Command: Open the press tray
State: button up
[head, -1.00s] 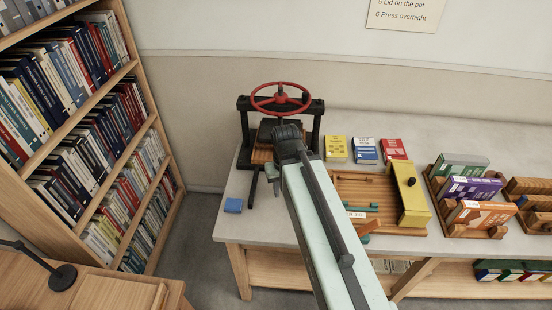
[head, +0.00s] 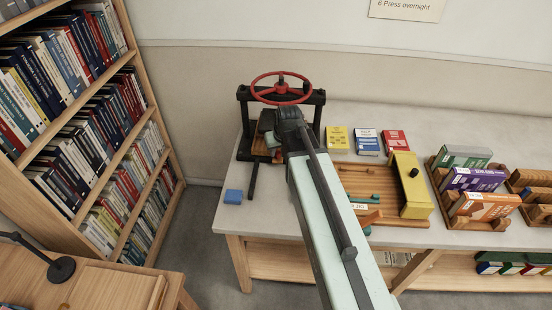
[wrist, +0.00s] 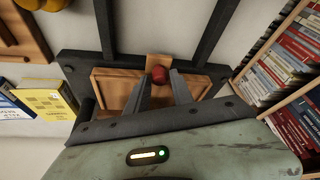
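The press (head: 315,115) is a black frame with a red handwheel (head: 281,87) at the back left of the table. In the wrist view, its wooden press tray (wrist: 114,93) sits in the dark frame, with a red knob (wrist: 160,74) on it. My gripper (wrist: 160,78) points at the tray. Its two dark fingertips are apart, one on each side of the knob. I cannot tell whether either finger touches it. In the head view, my arm hides the knob and much of the tray.
A wooden board with a yellow block (head: 412,185) and book racks (head: 468,190) lie further right. A bookcase (head: 85,130) stands at the left.

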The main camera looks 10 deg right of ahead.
grip_shut()
dwell(0.8)
jog(key=shift+a, duration=0.1)
dwell(0.6)
